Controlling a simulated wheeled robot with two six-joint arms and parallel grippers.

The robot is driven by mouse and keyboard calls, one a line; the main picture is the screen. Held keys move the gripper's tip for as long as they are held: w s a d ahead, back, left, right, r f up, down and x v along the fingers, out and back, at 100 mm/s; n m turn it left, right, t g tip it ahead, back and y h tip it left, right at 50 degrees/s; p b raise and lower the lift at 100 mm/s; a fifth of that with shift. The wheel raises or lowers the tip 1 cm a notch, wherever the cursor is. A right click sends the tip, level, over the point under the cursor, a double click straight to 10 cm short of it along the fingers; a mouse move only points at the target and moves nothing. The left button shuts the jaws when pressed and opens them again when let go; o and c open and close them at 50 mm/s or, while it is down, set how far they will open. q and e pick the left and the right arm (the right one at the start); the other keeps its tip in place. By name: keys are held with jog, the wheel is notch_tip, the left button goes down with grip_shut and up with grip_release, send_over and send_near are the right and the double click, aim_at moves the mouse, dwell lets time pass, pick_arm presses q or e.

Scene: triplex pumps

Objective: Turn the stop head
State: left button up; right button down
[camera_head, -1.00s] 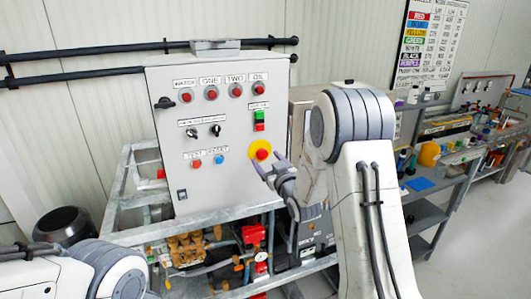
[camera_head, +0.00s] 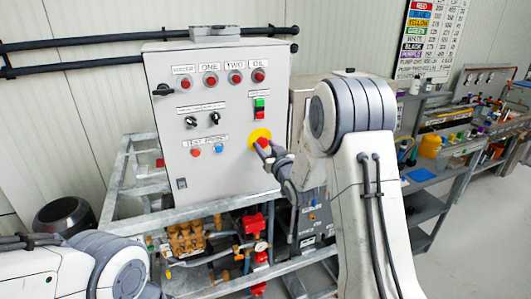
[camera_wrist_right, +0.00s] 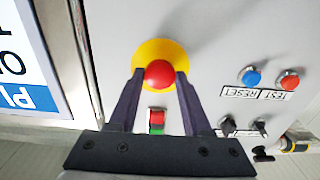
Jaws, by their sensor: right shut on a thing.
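The stop head (camera_head: 262,143) is a red round button on a yellow disc, low on the right side of the grey control panel (camera_head: 225,185). In the right wrist view the red stop head (camera_wrist_right: 159,73) sits in front of the yellow disc (camera_wrist_right: 160,48). My right gripper (camera_head: 266,151) is at the stop head, and its fingers (camera_wrist_right: 159,80) stand on either side of the red head, shut on it. Part of the head is hidden by the fingers in the head view. My left arm shows at the lower left, but its gripper is out of view.
Red and green switches (camera_head: 259,108) are above the stop head. Two selector knobs (camera_head: 202,120), an orange button (camera_head: 195,152) and a blue button (camera_head: 219,148) are to its left. Pump parts (camera_head: 187,238) and a metal frame (camera_head: 150,187) are below. A cluttered bench (camera_head: 430,172) stands right.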

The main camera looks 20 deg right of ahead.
jog(key=shift+f+m+b, duration=0.2)
jog(key=shift+m+b, duration=0.65)
jog(key=shift+m, duration=0.25)
jog(key=shift+r+m, duration=0.2)
jog(key=shift+m, duration=0.4)
pick_arm(q)
notch_tip(320, 180, down, 3)
jog(key=shift+f, duration=0.15)
pick_arm(e)
jog(key=shift+c, duration=1.7)
grip_release()
pick_arm(q)
jog(key=shift+f+b, duration=0.1)
jog(key=shift+b, duration=0.2)
pick_arm(e)
jog(key=shift+s, duration=0.1)
